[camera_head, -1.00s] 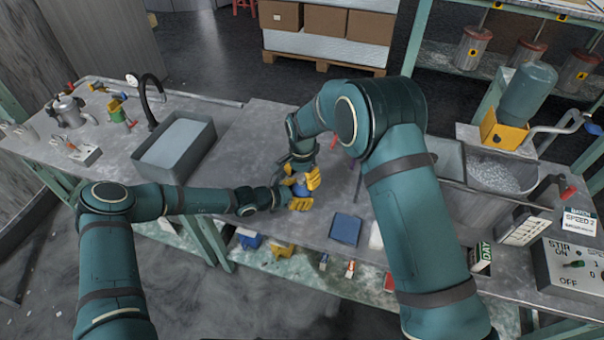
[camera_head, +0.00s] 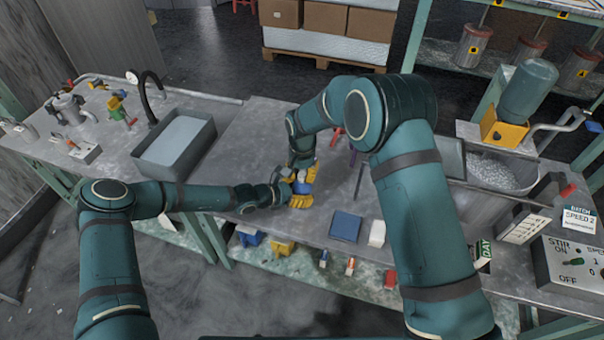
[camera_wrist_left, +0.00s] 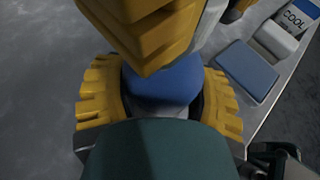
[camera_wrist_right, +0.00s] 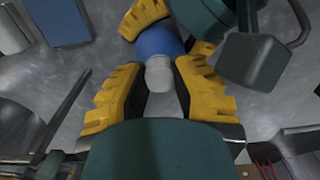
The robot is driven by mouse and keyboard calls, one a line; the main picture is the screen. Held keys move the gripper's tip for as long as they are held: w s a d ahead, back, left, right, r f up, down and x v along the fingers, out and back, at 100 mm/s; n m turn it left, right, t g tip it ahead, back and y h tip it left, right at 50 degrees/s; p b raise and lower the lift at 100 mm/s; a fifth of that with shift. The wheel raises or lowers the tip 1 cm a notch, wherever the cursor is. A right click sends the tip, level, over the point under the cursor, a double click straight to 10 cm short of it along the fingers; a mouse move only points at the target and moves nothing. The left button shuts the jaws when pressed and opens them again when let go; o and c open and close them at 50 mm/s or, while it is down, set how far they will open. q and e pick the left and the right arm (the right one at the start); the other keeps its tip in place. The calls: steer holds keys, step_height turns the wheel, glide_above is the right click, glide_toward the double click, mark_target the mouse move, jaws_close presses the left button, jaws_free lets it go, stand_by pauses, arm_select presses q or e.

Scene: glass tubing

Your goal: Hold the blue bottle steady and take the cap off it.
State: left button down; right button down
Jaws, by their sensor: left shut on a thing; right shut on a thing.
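The blue bottle (camera_head: 301,187) stands over the worktop, partly hidden by both grippers. In the left wrist view, my left gripper (camera_wrist_left: 160,96) is shut around the blue bottle (camera_wrist_left: 158,86), one yellow finger on each side. My right gripper (camera_wrist_right: 156,84) comes from above; in the right wrist view it is shut on the whitish cap (camera_wrist_right: 158,74). The cap is in line with the blue body (camera_wrist_right: 158,42). I cannot tell whether they still touch. The right gripper's yellow fingers (camera_wrist_left: 150,35) hide the bottle's top in the left wrist view.
A flat blue pad (camera_head: 345,226) and a white block (camera_head: 377,233) lie right of the bottle near the front edge. A sink (camera_head: 178,150) is at left. A metal basin (camera_head: 497,172) is at right. The worktop (camera_head: 245,133) is bare between sink and grippers.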

mark_target(301, 174)
steer(key=shift+n, duration=0.6)
steer(key=c, duration=0.9)
jaws_free()
steer(key=shift+a+r, duration=0.1)
arm_select(q)
steer(key=shift+a+f, duration=0.15)
steer(key=shift+f, duration=0.1)
arm_select(e)
step_height(301, 174, up, 5)
steer(key=shift+r, duration=0.1)
steer(key=shift+c, duration=0.3)
arm_select(q)
steer(key=shift+r, duration=0.15)
arm_select(e)
steer(key=r, duration=0.1)
steer(key=r+m, duration=0.1)
steer(key=r, duration=0.1)
steer(key=shift+s+d+r, duration=0.15)
steer(key=shift+d+r, duration=0.05)
steer(key=shift+r, duration=0.05)
steer(key=shift+m, duration=0.3)
arm_select(q)
steer(key=shift+r, duration=0.15)
arm_select(e)
steer(key=shift+d+f, duration=0.2)
steer(key=shift+f, duration=3.75)
